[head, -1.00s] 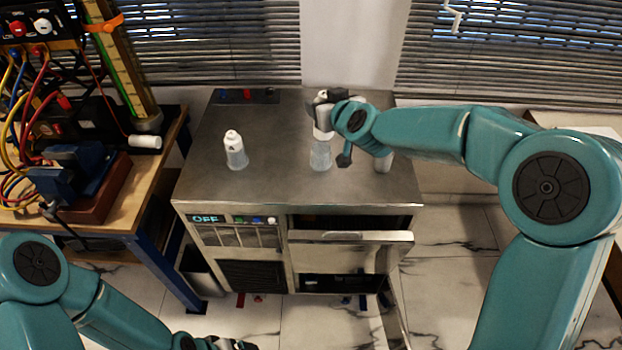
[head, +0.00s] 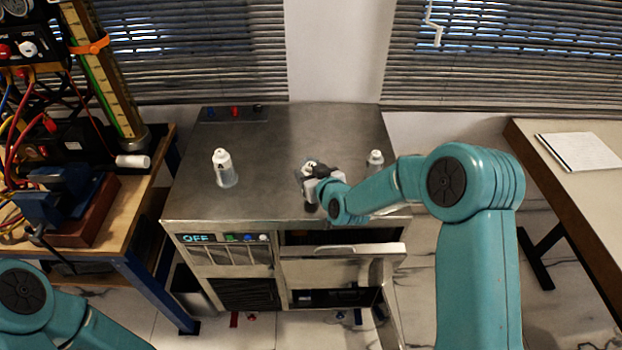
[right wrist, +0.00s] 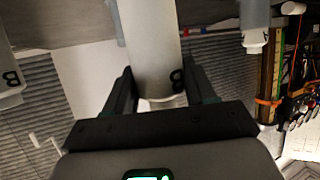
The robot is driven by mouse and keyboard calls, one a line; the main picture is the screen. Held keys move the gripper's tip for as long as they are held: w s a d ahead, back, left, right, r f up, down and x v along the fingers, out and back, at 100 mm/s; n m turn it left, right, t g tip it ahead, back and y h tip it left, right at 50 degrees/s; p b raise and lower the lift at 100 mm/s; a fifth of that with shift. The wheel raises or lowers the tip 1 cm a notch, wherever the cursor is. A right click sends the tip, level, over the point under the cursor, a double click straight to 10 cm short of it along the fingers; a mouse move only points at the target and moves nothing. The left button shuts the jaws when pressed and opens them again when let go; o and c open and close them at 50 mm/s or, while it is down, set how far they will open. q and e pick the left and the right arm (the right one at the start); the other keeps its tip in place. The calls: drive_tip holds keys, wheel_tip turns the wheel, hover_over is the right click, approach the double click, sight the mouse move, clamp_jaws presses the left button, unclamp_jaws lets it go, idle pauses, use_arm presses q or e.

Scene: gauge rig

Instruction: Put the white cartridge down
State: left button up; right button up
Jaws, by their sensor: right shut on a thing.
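My right gripper (head: 312,178) is low over the front right part of the steel cabinet top (head: 290,135). It is shut on a white cartridge, whose pale top (head: 310,166) just shows in the head view. In the right wrist view the cartridge (right wrist: 150,45) stands between the two fingers, with a dark letter on its side. My gripper and arm hide its lower part in the head view, so I cannot tell whether it touches the top. My left gripper is out of view.
A similar white bottle (head: 224,168) stands left on the cabinet top, another (head: 375,161) stands just right of my gripper. The cabinet's front door (head: 345,268) hangs open. A bench with a blue vise (head: 60,190) is at left, a table with paper (head: 580,151) at right.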

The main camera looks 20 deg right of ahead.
wheel_tip(320, 180, down, 2)
drive_tip(key=shift+f, duration=0.4)
drive_tip(key=o, duration=1.5)
drive_tip(key=shift+c, duration=0.2)
drive_tip(key=shift+r+p, duration=0.3)
drive_tip(key=shift+r, duration=0.1)
drive_tip(key=b+v, duration=0.3)
drive_tip(key=v, duration=0.8)
drive_tip(key=s+a+f+m+g+y, duration=0.1)
drive_tip(key=s+a+f+g, duration=0.15)
drive_tip(key=s+f, duration=0.5)
drive_tip(key=s+a+f+m+g+y, duration=0.15)
drive_tip(key=s+f+g, duration=0.25)
drive_tip(key=f, duration=0.6)
drive_tip(key=s+a+f+g, duration=0.2)
drive_tip(key=s+f+g, duration=0.1)
drive_tip(key=s, duration=0.4)
drive_tip(key=s+a+f+g, duration=0.2)
drive_tip(key=s+f+g, duration=0.1)
drive_tip(key=s, duration=0.5)
drive_tip(key=shift+f+m, duration=0.45)
drive_tip(key=shift+f, duration=0.4)
